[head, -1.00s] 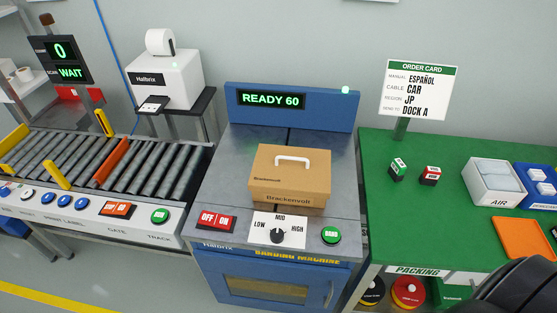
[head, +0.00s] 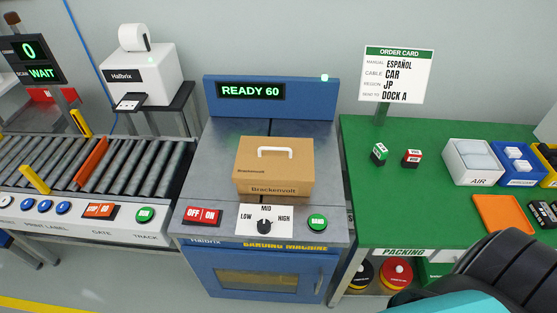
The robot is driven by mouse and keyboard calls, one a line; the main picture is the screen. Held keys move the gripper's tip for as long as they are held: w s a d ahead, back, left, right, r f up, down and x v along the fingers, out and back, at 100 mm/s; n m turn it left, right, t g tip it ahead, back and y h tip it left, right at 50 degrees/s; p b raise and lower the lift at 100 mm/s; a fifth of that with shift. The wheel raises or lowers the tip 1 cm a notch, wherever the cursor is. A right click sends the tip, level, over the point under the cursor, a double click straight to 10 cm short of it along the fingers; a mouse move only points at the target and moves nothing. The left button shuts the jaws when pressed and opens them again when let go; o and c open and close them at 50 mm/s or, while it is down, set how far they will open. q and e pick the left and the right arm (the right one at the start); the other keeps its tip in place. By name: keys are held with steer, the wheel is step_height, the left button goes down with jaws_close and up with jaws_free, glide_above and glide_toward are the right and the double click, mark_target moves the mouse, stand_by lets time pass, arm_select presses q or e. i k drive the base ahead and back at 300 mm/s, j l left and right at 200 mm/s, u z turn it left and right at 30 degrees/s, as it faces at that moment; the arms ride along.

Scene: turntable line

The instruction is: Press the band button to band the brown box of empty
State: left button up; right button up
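The brown box (head: 275,172) with a white handle, marked Brackenvolt, sits closed on top of the banding machine (head: 215,158). The machine's display (head: 251,91) reads READY 60. The green band button (head: 317,222) is on the front panel, at the right of the LOW/MID/HIGH dial (head: 264,226). The red OFF/ON switch (head: 203,216) is at the left of the panel. No band shows around the box. A dark, rounded part of my own arm shows at the bottom right. Neither gripper's fingers are in view.
The roller conveyor (head: 60,170) stands at the left, with a label printer (head: 142,75) behind it. The green packing table (head: 400,210) at the right holds small boxes, an AIR bin (head: 474,165), an orange tray (head: 502,213) and an order card (head: 396,75). The space before the button is clear.

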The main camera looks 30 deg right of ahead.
mark_target(318, 222)
steer(key=z, duration=1.25)
